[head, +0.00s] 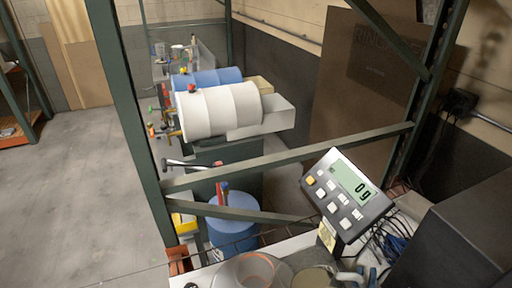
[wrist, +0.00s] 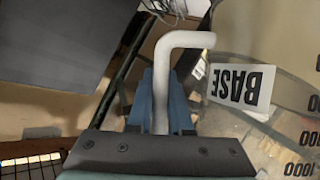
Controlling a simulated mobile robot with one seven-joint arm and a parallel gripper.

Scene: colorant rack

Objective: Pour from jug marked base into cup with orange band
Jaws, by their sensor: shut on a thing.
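The clear jug marked BASE (wrist: 240,83) fills the right of the wrist view, with measuring marks on its wall. Its pale handle (wrist: 185,40) lies between the blue fingers of my gripper (wrist: 161,100), which is shut on it. In the head view the jug (head: 315,279) is at the bottom edge, cut off, with its handle to the right and a blue finger (head: 372,277) beside it. A pale see-through cup with an orange band (head: 256,266) stands just left of the jug, also cut off. Any liquid level is unclear.
A scale display (head: 347,194) reading 0 g stands behind the jug. Rack posts and braces (head: 290,160) cross behind it. A dark box (head: 465,235) and cables (head: 385,243) are at the right. White and blue drums (head: 220,108) lie farther back.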

